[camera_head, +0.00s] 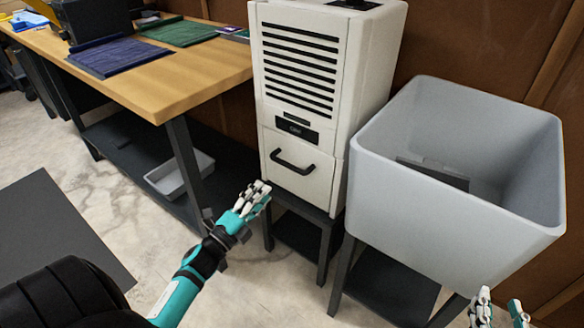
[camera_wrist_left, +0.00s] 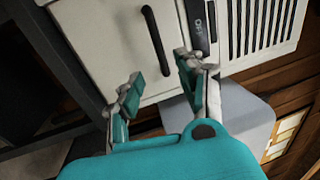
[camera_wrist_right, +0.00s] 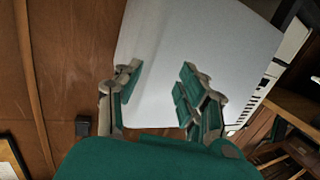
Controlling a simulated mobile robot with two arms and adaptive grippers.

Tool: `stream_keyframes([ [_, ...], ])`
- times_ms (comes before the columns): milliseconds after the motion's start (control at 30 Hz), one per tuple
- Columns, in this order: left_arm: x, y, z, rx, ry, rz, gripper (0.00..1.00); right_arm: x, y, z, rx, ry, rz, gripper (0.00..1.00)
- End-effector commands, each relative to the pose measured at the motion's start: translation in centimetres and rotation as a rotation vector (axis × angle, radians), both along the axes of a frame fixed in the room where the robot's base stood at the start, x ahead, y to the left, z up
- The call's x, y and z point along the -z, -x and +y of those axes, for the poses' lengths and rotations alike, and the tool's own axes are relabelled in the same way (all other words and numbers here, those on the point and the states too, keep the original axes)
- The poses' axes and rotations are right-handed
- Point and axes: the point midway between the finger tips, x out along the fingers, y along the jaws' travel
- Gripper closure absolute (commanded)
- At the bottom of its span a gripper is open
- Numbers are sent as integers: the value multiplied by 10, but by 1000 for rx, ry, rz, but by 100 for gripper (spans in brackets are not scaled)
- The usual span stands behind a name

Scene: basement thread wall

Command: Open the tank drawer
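The tank drawer (camera_head: 297,168) is the lower front of a tall white dehumidifier-like unit (camera_head: 312,60) with dark slats. It has a black bar handle (camera_head: 292,162) and looks shut. My left gripper (camera_head: 258,192) is just left of and below the handle in the head view. In the left wrist view the handle (camera_wrist_left: 156,40) lies ahead of the left gripper (camera_wrist_left: 158,82), whose fingers are apart with nothing between them. My right gripper (camera_head: 499,308) is at the bottom right, in front of the grey tub. In the right wrist view its fingers (camera_wrist_right: 158,85) are apart and empty.
A large grey tub (camera_head: 440,200) stands right of the unit. The unit sits on a dark stand (camera_head: 322,235). A wooden workbench (camera_head: 165,85) is at the left, with a grey tray (camera_head: 170,178) on its lower shelf. A dark mat (camera_head: 55,225) lies on the floor.

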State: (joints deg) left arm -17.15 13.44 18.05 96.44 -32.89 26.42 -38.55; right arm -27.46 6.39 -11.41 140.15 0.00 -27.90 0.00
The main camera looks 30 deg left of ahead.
Motion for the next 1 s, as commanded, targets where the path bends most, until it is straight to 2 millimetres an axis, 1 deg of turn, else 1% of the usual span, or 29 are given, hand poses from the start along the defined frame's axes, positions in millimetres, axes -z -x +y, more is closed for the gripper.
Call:
stream_keyframes([
  [33, -2, -13, -1, 1, -2, -4, 62, -4, -1, 1, -2, -8, -31, 60],
  [300, -13, -71, -5, 0, -1, -2, 62, -37, -3, 7, -14, -56, -215, 60],
  [500, -18, -104, -8, 0, 0, 0, 62, -59, 0, 9, -21, -89, -340, 60],
  [600, -20, -114, -8, -1, 0, 0, 62, -67, 2, 10, -23, -100, -381, 60],
  [700, -21, -119, -9, -1, 1, 2, 62, -71, 3, 10, -24, -107, -405, 60],
  [1000, -22, -121, -9, -1, 2, 2, 62, -74, 3, 10, -25, -109, -416, 60],
])
